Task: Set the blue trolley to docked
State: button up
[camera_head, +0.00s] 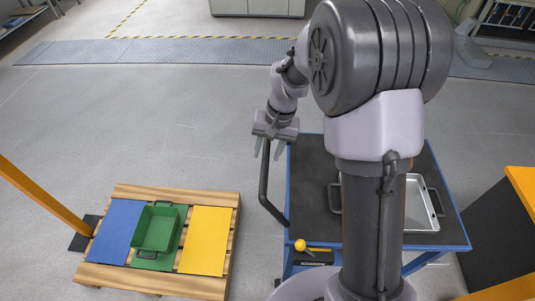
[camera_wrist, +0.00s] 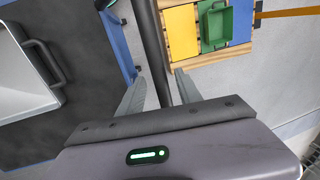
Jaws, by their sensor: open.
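The blue trolley (camera_head: 312,185) stands at the right, with a blue frame and a dark top, partly hidden by my arm. Its black push handle (camera_head: 266,185) runs along its left side. My gripper (camera_head: 268,149) is at the far end of this handle, pointing down, with its fingers open. In the wrist view the handle bar (camera_wrist: 153,45) runs between the two open fingers (camera_wrist: 160,88); I cannot tell whether either touches it. A yellow-knobbed lever (camera_head: 301,245) on a black block is at the trolley's near left corner. The trolley's dark top (camera_wrist: 75,30) also shows in the wrist view.
A metal tray (camera_head: 420,205) with dark handles lies on the trolley. A wooden pallet (camera_head: 160,283) with blue, green and yellow panels holds a green bin (camera_head: 158,229). A yellow post (camera_head: 45,197) stands at left, a black and yellow structure (camera_head: 500,240) at right. Floor beyond is clear.

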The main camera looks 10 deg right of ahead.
grip_shut()
dwell(1.4)
